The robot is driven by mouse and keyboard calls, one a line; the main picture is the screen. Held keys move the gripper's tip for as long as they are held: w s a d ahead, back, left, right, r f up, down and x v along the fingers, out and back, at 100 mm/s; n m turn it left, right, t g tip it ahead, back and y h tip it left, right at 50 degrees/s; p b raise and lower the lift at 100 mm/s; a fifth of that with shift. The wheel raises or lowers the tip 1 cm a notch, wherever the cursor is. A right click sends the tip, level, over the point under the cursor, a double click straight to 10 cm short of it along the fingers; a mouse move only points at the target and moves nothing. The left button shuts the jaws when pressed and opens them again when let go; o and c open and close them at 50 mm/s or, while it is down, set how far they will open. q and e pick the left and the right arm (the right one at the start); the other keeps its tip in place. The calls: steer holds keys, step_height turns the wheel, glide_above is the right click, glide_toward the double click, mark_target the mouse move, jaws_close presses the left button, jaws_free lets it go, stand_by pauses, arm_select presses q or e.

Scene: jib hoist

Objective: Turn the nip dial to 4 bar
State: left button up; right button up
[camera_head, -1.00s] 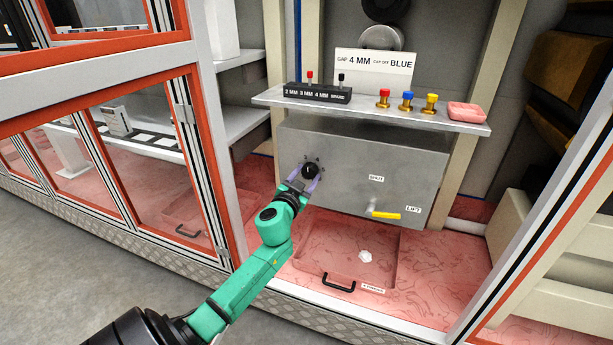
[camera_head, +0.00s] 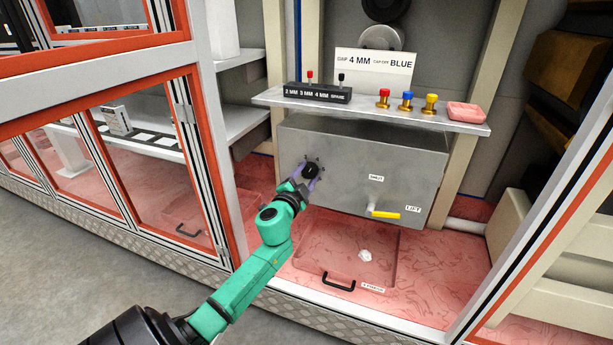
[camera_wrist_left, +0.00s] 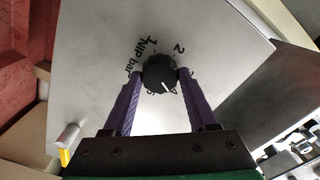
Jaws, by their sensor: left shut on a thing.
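The nip dial (camera_head: 311,171) is a black round knob on the front of the grey metal box (camera_head: 412,177). In the left wrist view the dial (camera_wrist_left: 159,73) has a white pointer line slanting toward the lower right of the picture. A "1" and "NIP bar" show at its upper left and a "2" at its upper right. My right gripper is out of view.
A yellow-handled lever (camera_head: 385,215) sits low on the box, between "SHUT" and "LIFT" labels. A shelf (camera_head: 455,124) above holds colored knobs, a black block and a sign (camera_head: 373,72) reading "GAP 4 MM" and "BLUE". A clear tray (camera_head: 312,262) lies below.

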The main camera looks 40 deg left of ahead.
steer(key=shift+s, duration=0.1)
arm_select(q)
steer(key=o, duration=1.4)
steer(key=shift+c, duration=0.2)
steer(key=shift+s, duration=0.1)
steer(key=shift+s+d+f, duration=0.1)
steer(key=shift+s+d, duration=0.1)
steer(key=shift+s, duration=0.15)
steer(key=v, duration=1.3)
steer(key=shift+s, duration=0.3)
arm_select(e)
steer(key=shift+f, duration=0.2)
arm_select(q)
steer(key=shift+d, duration=0.1)
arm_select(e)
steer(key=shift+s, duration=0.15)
